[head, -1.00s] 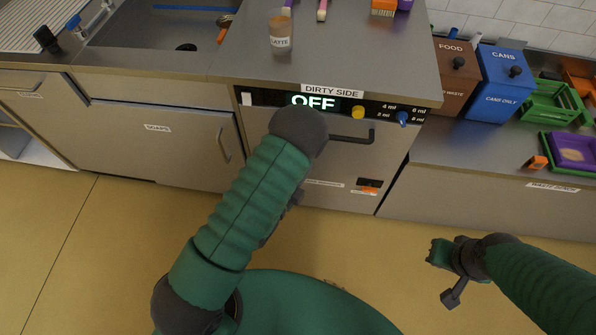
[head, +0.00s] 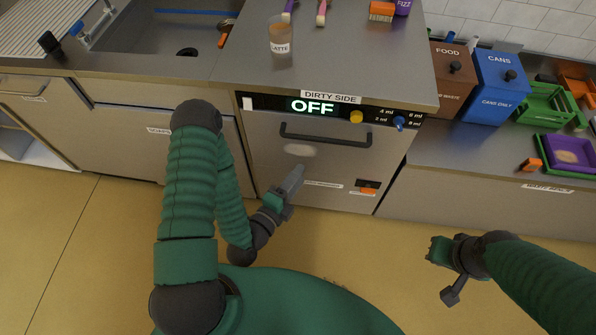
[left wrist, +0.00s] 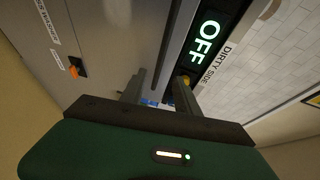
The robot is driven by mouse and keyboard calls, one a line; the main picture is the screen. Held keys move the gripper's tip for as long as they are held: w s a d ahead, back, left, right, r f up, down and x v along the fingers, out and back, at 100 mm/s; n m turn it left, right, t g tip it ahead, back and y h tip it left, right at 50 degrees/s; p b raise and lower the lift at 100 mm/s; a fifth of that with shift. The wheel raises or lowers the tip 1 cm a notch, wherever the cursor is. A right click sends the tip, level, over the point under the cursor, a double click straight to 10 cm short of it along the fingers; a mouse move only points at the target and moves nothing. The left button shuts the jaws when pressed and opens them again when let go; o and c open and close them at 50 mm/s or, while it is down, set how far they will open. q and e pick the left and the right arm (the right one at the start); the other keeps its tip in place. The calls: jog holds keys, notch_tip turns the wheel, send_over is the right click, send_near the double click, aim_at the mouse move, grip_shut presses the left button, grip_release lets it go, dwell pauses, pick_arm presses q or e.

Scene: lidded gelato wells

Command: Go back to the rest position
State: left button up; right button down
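My left arm comes in from the left in the head view and is bent, with its elbow high. My left gripper (head: 293,180) is in front of the dishwasher's (head: 330,160) closed front, below its bar handle (head: 325,138). In the left wrist view its two fingers (left wrist: 160,92) stand apart with nothing between them.
The dishwasher display (head: 313,106) reads OFF. A latte cup (head: 281,38) stands on the counter above. A sink (head: 160,35) is at left; brown FOOD (head: 453,75) and blue CANS bins (head: 500,85) are at right. The yellow floor (head: 80,240) is clear.

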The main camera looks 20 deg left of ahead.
pick_arm(q)
jog(key=s+r+n+g+y+p, duration=0.1)
jog(key=s+r+n+g+p, duration=0.3)
jog(key=r+n+g, duration=0.3)
jog(key=s+r+n+g+y+p, duration=0.1)
jog(key=s+r+n+g+p, duration=0.3)
jog(key=r+n+g+p, duration=0.3)
notch_tip(320, 180, up, 4)
jog(key=n, duration=0.4)
jog(key=shift+s+a+n, duration=0.15)
jog(key=shift+a+n, duration=0.2)
jog(key=shift+n, duration=0.05)
jog(key=shift+s, duration=0.1)
